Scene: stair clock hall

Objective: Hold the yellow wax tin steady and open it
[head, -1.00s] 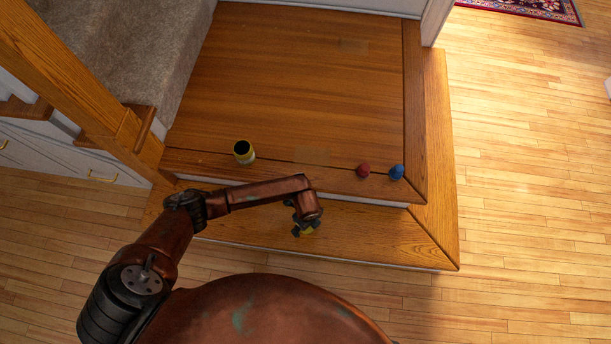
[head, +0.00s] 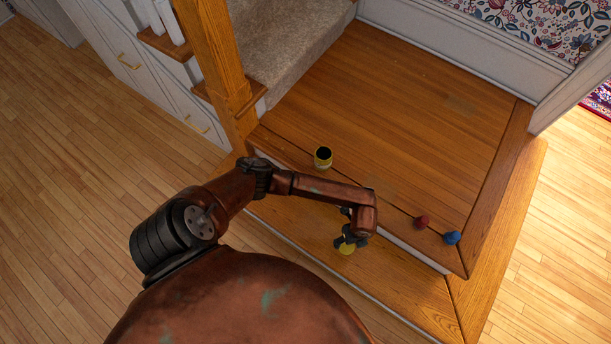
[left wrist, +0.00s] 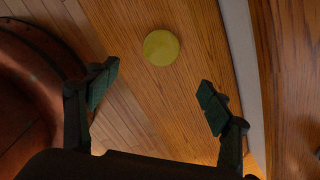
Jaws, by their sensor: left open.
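The yellow wax tin (head: 323,161) stands upright on the upper wooden landing, near its front edge. Its top is open and its inside looks dark. A round yellow lid (head: 346,250) is on the lower step, partly hidden by my left gripper (head: 350,240) in the head view. In the left wrist view the lid (left wrist: 161,47) lies flat on the wood, beyond the fingertips. My left gripper (left wrist: 158,92) is open, its two dark pads apart with nothing between them. My right gripper is in neither view.
A red ball-like object (head: 421,222) and a blue one (head: 452,238) sit on the landing's front edge, right of the tin. A wooden newel post (head: 215,60) rises at the left. The middle of the landing is clear.

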